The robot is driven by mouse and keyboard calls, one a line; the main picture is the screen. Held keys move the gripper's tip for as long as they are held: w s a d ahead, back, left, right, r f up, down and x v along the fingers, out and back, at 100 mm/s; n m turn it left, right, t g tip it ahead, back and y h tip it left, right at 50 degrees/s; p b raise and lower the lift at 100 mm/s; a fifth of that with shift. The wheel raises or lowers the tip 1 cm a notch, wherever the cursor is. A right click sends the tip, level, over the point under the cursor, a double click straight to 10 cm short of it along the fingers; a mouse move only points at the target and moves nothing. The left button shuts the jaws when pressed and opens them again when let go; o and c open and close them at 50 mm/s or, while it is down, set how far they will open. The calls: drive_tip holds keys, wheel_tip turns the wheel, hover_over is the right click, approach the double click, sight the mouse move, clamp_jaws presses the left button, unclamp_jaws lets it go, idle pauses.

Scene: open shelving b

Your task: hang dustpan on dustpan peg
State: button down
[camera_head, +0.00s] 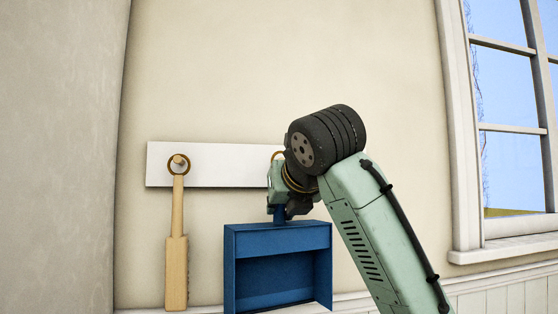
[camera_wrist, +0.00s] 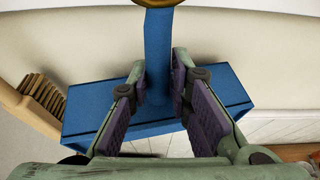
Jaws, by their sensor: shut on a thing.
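The blue dustpan (camera_head: 278,238) hangs upright from my gripper (camera_head: 281,208), in front of the wall and below the white peg board (camera_head: 225,168). My gripper is shut on the dustpan's blue handle, which also shows between the purple-padded fingers (camera_wrist: 160,75) in the wrist view. A brass ring (camera_head: 276,155) tops the handle near the right part of the board; it shows at the top edge of the wrist view (camera_wrist: 157,3). The dustpan peg is hidden behind my gripper and wrist, so I cannot tell whether the ring is around it.
A wooden brush (camera_head: 176,270) hangs by its ring on the left peg (camera_head: 179,161), left of the dustpan with a gap between. Its bristles show in the wrist view (camera_wrist: 42,93). A window (camera_head: 505,115) is at the right. The wall above the board is bare.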

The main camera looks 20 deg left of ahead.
drive_tip(key=shift+w+a, duration=0.35)
drive_tip(key=shift+w, duration=0.2)
drive_tip(key=shift+f, duration=0.4)
idle(1.6)
drive_tip(key=c, duration=1.4)
unclamp_jaws()
drive_tip(key=shift+f, duration=0.1)
drive_tip(key=v, duration=1.2)
